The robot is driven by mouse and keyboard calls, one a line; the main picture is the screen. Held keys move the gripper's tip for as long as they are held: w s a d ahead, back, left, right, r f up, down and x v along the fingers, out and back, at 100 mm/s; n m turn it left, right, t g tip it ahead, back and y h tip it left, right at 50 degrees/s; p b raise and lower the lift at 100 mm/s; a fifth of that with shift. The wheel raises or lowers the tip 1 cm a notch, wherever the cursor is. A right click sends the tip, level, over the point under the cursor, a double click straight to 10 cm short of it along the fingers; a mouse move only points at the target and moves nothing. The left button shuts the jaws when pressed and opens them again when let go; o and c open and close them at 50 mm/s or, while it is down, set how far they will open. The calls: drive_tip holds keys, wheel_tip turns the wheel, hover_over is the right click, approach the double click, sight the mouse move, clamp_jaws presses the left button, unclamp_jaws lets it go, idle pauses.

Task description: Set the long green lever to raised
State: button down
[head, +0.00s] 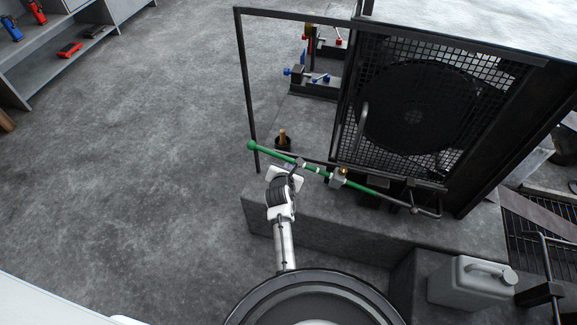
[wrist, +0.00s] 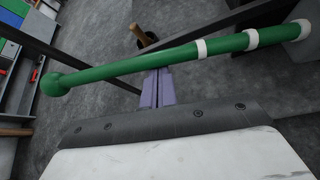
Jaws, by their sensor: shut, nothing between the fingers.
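The long green lever (head: 315,170) runs slantwise beside the mesh-fronted machine, with its round green knob (head: 251,146) at the upper left and a grey pivot block (head: 338,178) farther right. In the wrist view the lever (wrist: 170,57) crosses the picture, its knob at the left and white bands toward the right. My gripper (head: 297,168) is at the lever between knob and pivot. In the wrist view its purple fingers (wrist: 158,78) are together and empty, with their tips at the lever's lower edge. I cannot tell whether they touch it.
The machine's mesh guard (head: 420,105) stands right of the lever, and a dark frame post (head: 246,90) rises near the knob. A brass-coloured peg (head: 282,137) stands close behind the lever. Small red and blue levers sit farther back. A jerrycan (head: 470,283) is at lower right. Floor at left is clear.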

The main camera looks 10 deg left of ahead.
wheel_tip(320, 180, up, 7)
drive_tip(key=d+p, duration=0.2)
drive_tip(key=p, duration=0.5)
drive_tip(key=shift+w+m+y, duration=0.15)
drive_tip(key=shift+m+y, duration=0.25)
drive_tip(key=shift+w+d, duration=0.15)
wheel_tip(320, 180, down, 6)
drive_tip(key=s+a+r+b, duration=0.1)
drive_tip(key=a+b, duration=0.1)
drive_tip(key=b, duration=0.2)
drive_tip(key=v, duration=1)
drive_tip(key=shift+s+p, duration=0.3)
drive_tip(key=shift+s, duration=0.05)
